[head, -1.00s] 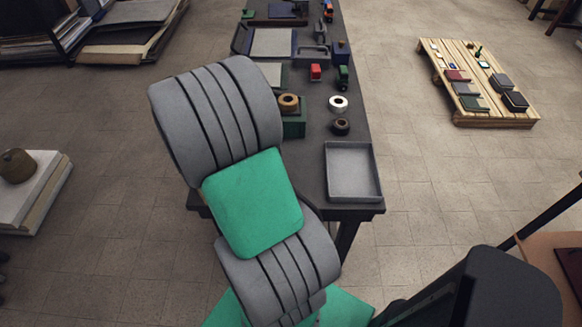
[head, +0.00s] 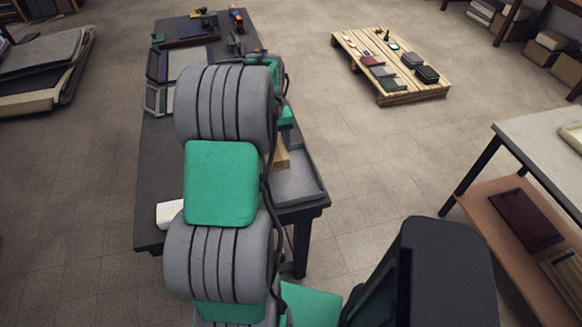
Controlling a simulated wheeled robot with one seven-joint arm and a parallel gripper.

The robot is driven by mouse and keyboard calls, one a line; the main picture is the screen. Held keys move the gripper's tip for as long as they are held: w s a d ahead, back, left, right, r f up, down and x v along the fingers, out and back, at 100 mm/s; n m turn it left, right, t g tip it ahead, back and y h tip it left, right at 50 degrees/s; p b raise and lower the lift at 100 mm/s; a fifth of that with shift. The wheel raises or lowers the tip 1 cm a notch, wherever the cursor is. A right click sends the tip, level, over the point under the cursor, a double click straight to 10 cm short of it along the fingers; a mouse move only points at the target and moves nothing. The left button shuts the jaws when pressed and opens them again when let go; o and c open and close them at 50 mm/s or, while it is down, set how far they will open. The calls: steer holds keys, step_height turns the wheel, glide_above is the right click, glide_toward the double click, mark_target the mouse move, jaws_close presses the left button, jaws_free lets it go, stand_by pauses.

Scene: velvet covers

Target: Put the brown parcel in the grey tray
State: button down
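The grey tray (head: 298,184) sits on the right near corner of the dark table, its left part hidden behind my arm. A brown block-like thing (head: 282,158), likely the brown parcel, shows just right of my arm at the tray's far left part. Most of it is hidden, and I cannot tell whether it is held above the tray or rests in it. My gripper is hidden behind my own arm links, so its fingers do not show.
The dark table (head: 160,126) has a white object (head: 169,213) near its left front edge. Bare floor separates it from a wooden pallet (head: 392,97) with several flat items. A light-topped workbench (head: 545,150) stands at the right.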

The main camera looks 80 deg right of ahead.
steer(key=p, duration=0.2)
glide_above(291, 176)
step_height(291, 176, down, 6)
steer(key=shift+s+f, duration=0.15)
steer(key=shift+f, duration=0.1)
step_height(291, 176, down, 2)
steer(key=shift+d+f+p, duration=0.1)
steer(key=shift+f+p, duration=0.15)
steer(key=shift+p, duration=0.05)
steer(key=shift+f+b, duration=0.35)
steer(key=shift+c, duration=1.6)
jaws_free()
steer(key=shift+r, duration=0.1)
